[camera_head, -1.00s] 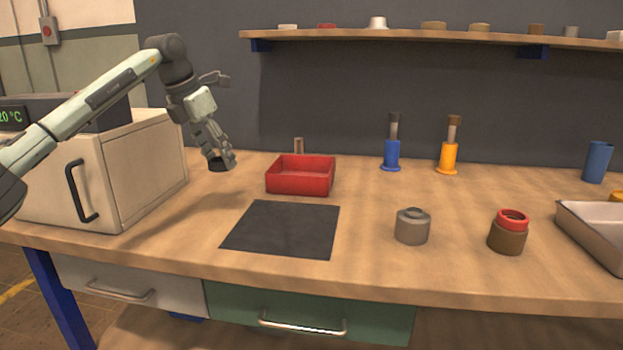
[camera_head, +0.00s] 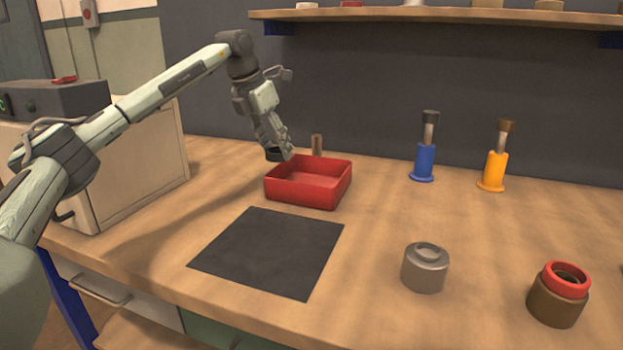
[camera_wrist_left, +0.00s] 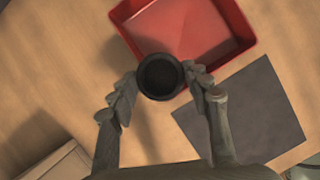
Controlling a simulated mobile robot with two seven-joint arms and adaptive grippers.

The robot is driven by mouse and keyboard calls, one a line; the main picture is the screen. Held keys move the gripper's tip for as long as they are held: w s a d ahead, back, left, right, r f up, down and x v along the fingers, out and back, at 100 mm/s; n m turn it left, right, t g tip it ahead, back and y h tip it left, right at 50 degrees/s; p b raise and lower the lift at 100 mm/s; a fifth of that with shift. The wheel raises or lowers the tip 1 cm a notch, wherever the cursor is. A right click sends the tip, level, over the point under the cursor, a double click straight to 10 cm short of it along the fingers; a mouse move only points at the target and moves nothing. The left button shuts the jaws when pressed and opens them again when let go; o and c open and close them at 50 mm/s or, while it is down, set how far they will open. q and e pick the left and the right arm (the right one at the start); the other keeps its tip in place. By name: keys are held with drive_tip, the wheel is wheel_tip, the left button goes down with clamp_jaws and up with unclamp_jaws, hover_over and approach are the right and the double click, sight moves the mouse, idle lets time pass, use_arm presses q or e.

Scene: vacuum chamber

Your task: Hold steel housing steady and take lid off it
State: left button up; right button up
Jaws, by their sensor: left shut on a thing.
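The grey steel housing (camera_head: 425,272) stands upright on the bench, right of the dark mat. A narrower round grey piece (camera_head: 427,250) sits on its top; I cannot tell if that is a separate lid. My left gripper (camera_head: 277,150) is far from it, in the air by the back left corner of the red tray. It is shut on a black round part (camera_wrist_left: 160,76), which looks hollow or dark-centred in the left wrist view, between both fingers (camera_wrist_left: 160,85). My right gripper is not in view.
The red tray (camera_head: 310,201) looks empty. A dark mat (camera_head: 268,250) lies bare in front of it. A brown pot with a red ring (camera_head: 556,303) stands at the right. Blue (camera_head: 424,163) and orange (camera_head: 493,172) posts stand behind. A boxy oven (camera_head: 140,165) is at the left.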

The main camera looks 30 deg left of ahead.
use_arm(q)
drive_tip(key=w+d+f, duration=0.4)
drive_tip(key=w+d, duration=0.1)
drive_tip(key=shift+w+f, duration=0.2)
drive_tip(key=shift+w, duration=0.1)
drive_tip(key=shift+f+p, duration=0.2)
drive_tip(key=shift+p, duration=0.1)
wheel_tip(320, 180, down, 3)
drive_tip(key=shift+f, duration=0.4)
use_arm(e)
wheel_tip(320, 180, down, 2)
use_arm(q)
drive_tip(key=shift+f, duration=0.15)
drive_tip(key=o, duration=1.2)
drive_tip(key=shift+o, duration=0.4)
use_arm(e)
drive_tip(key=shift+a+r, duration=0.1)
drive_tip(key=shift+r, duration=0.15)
